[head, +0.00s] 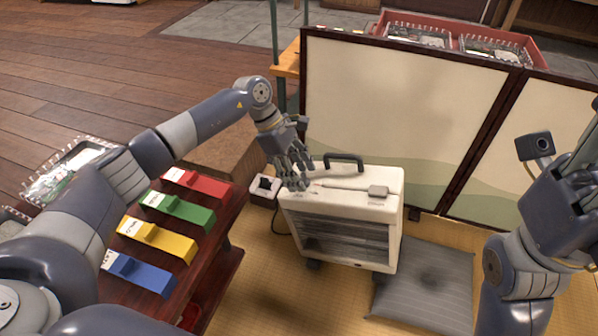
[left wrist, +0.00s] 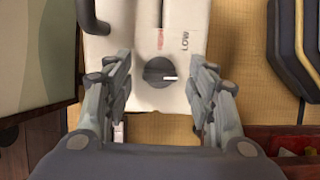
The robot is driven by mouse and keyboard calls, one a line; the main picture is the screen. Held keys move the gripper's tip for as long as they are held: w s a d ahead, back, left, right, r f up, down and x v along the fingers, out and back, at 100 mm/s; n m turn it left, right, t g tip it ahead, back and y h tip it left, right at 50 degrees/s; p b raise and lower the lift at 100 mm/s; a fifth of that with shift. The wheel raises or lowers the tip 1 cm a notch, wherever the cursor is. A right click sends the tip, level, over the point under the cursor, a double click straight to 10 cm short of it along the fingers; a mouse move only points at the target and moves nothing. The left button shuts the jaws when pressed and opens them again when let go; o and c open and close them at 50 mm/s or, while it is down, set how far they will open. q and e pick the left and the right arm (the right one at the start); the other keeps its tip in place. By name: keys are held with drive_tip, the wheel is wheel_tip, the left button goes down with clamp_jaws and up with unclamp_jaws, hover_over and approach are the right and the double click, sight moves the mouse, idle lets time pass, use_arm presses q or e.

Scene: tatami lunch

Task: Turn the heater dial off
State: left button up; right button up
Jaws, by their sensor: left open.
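The white heater (head: 345,195) stands on the tatami, with a black handle and a grille front. Its dark round dial (left wrist: 158,72) shows in the left wrist view, with a white mark pointing right in that picture. A red label and the word LOW are printed beside it. My left gripper (head: 297,180) is over the left end of the heater's top and hides the dial in the head view. In the left wrist view its open fingers (left wrist: 162,82) are on either side of the dial; contact cannot be told. My right gripper (head: 580,185) is at the right edge, its fingers partly cut off.
A low dark table (head: 228,222) at left holds red, green, yellow and blue boxes. A folding screen (head: 400,110) stands behind the heater, with a red crate (head: 450,28) beyond. A grey cushion (head: 430,285) lies right of the heater. A small white-edged box (head: 263,190) sits left of it.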

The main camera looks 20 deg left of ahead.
use_arm(q)
drive_tip(key=v, duration=1.1)
drive_tip(key=shift+a+r, duration=0.25)
drive_tip(key=shift+r, duration=0.1)
